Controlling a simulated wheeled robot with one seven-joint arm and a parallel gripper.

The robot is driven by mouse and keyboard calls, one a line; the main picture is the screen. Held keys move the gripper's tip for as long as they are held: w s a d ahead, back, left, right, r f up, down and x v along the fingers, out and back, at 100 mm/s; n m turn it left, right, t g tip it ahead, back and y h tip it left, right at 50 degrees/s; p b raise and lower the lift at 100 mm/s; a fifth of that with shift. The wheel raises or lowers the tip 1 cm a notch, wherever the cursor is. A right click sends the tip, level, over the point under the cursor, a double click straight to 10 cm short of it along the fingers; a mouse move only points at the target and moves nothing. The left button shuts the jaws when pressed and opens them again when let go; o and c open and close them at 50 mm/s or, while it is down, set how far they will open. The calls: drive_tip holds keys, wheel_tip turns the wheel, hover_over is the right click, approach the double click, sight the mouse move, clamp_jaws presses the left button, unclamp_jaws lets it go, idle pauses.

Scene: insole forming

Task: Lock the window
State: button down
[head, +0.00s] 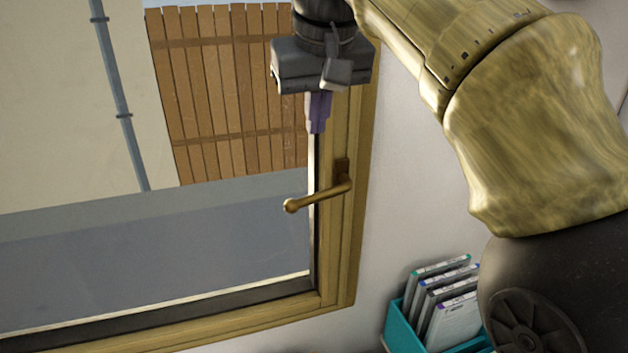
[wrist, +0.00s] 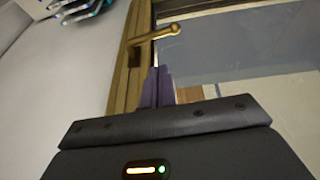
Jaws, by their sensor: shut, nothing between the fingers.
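The window (head: 333,275) has a wooden frame and sits shut or nearly shut in the wall; I cannot tell which. Its brass handle (head: 320,193) is on the right side of the frame and points left, close to horizontal, its knob end over the glass. The handle also shows in the wrist view (wrist: 155,36). My gripper (head: 317,128) points down above the handle, in front of the window's right edge. Its purple fingers are together and empty, apart from the handle. The fingers also show in the wrist view (wrist: 157,88).
The wall (head: 410,180) right of the frame is bare. A wooden fence (head: 225,95) and a grey pipe (head: 120,100) are outside, beyond the glass.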

drive_tip(key=x, duration=1.3)
drive_tip(key=shift+d+f+p, duration=0.3)
drive_tip(key=shift+f+p, duration=0.05)
drive_tip(key=shift+f, duration=0.15)
